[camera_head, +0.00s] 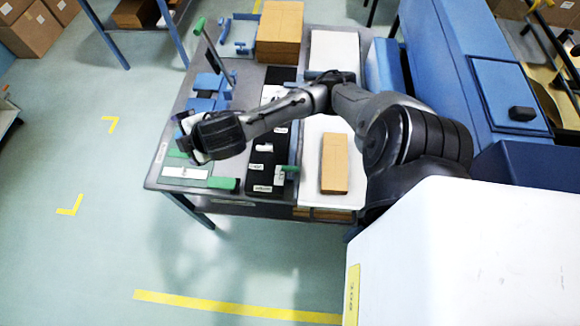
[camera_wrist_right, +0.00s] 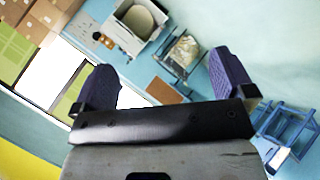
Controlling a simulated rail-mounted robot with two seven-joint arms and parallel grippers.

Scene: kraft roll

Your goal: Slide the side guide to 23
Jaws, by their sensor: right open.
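A green bar (camera_head: 222,183) lies beside a white scale plate (camera_head: 185,172) at the table's near left corner. A small green tab (camera_head: 290,168) sits at the edge of a black strip with white labels (camera_head: 262,188). I cannot tell for certain which part is the side guide, and the numbers are too small to read. My right arm reaches over the table from the right and hides part of the black strip and the blue fixture. My right gripper is open and empty in the right wrist view (camera_wrist_right: 168,82). My left gripper is not in view.
A green-handled lever (camera_head: 205,42) rises over the blue fixture (camera_head: 207,88). A carton (camera_head: 335,163) lies on a white surface right of the strip, and a carton stack (camera_head: 279,30) stands at the back. A large blue machine (camera_head: 480,75) borders the right. The floor at left is free.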

